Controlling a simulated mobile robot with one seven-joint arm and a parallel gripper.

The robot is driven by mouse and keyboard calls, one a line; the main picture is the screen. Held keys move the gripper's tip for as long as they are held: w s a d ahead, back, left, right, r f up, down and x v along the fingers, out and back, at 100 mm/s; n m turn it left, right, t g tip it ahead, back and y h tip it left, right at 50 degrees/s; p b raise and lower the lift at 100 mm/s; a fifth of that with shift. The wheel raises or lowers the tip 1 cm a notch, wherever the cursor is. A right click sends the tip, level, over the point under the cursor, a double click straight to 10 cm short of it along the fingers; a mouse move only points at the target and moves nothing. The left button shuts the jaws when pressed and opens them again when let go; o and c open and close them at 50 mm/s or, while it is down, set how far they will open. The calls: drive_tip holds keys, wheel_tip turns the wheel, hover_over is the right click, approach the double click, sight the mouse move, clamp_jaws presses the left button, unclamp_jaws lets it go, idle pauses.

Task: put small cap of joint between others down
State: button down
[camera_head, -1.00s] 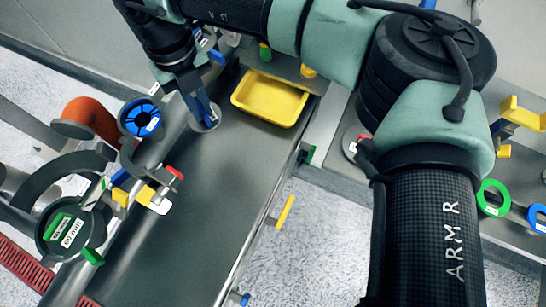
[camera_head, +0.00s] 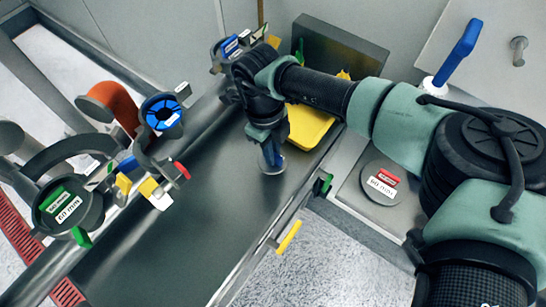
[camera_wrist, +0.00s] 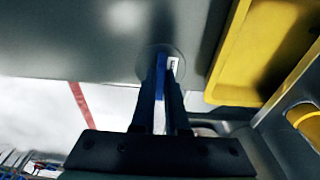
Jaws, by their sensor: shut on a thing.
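The small cap (camera_head: 272,162) is a round, pale grey disc with an upright blue handle. My gripper (camera_head: 268,140) is shut on the blue handle, fingers pointing down. In the wrist view the cap's disc (camera_wrist: 150,58) shows beyond the fingertips of my gripper (camera_wrist: 162,85), with the blue handle and a white label between the fingers. The cap is over the dark metal bench top (camera_head: 170,225), just in front of the yellow tray (camera_head: 312,128). I cannot tell whether the disc touches the bench.
A round cap with a red "60 mm" label (camera_head: 396,192) lies on a right-hand surface. At left stand a green-labelled "60 mm" cap (camera_head: 85,222), a blue ring (camera_head: 162,112) and an orange pipe (camera_head: 122,108). The bench's near part is clear.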

drive_tip(key=shift+f, duration=1.7)
drive_tip(key=shift+f, duration=0.15)
drive_tip(key=c, duration=0.9)
unclamp_jaws()
drive_tip(key=r, duration=0.4)
drive_tip(key=r+b, duration=0.1)
drive_tip(key=r, duration=0.3)
drive_tip(key=a+r, duration=0.1)
drive_tip(key=r, duration=0.3)
drive_tip(key=shift+w+a+r+b, duration=0.1)
drive_tip(key=shift+w+r+b, duration=0.05)
drive_tip(key=shift+w+b, duration=0.2)
drive_tip(key=shift+a, duration=0.1)
